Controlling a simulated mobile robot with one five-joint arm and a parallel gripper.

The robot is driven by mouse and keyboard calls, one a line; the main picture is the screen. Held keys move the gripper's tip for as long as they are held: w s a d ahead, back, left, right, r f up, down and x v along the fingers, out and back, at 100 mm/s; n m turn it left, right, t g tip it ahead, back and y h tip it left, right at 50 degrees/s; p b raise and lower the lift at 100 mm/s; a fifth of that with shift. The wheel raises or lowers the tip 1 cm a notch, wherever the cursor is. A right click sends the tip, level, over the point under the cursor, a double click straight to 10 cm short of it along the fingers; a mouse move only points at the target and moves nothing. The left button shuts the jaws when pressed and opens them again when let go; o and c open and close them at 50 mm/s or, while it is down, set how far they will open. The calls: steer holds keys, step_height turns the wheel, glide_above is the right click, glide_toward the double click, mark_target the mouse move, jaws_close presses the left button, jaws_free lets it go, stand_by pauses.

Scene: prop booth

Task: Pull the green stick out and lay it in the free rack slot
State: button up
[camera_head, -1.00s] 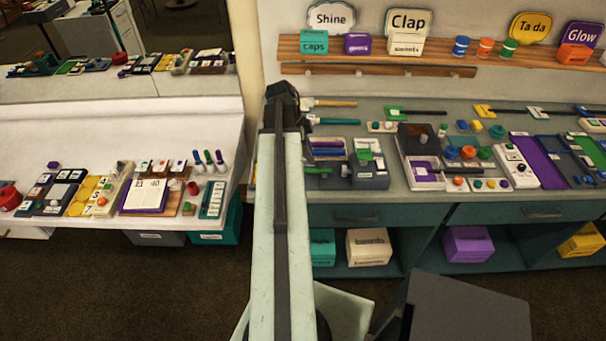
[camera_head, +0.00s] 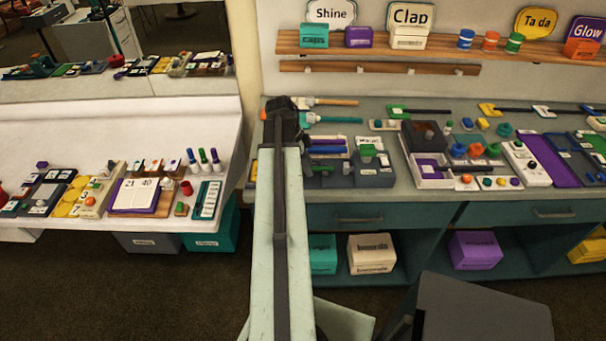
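My arm reaches up the middle of the picture, and its dark end, with my gripper (camera_head: 284,108), is over the left end of the counter. The fingers cannot be made out, so I cannot tell whether they are open. Right of the arm is a pale tray (camera_head: 328,139) with purple and blue sticks lying in it. In front of it is a dark grey holder (camera_head: 373,179) with a green piece (camera_head: 368,151) on top. A small dark green thing (camera_head: 320,168) shows left of this holder. I cannot tell which green part is the stick or which slot is free.
The grey counter (camera_head: 385,118) is crowded with trays, knobs and a purple panel (camera_head: 548,160). Teal-handled and wooden-handled tools lie behind my arm's end. A white table (camera_head: 120,135) with props stands left. A grey seat-like surface (camera_head: 480,310) is at the lower right.

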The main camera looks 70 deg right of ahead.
mark_target(315, 167)
jaws_close()
steer(key=shift+s+d, duration=0.1)
steer(key=shift+s, duration=0.1)
steer(key=shift+s+d, duration=0.35)
steer(key=shift+s, duration=0.5)
steer(key=shift+s+r+p, duration=0.1)
steer(key=shift+r+p, duration=3.4)
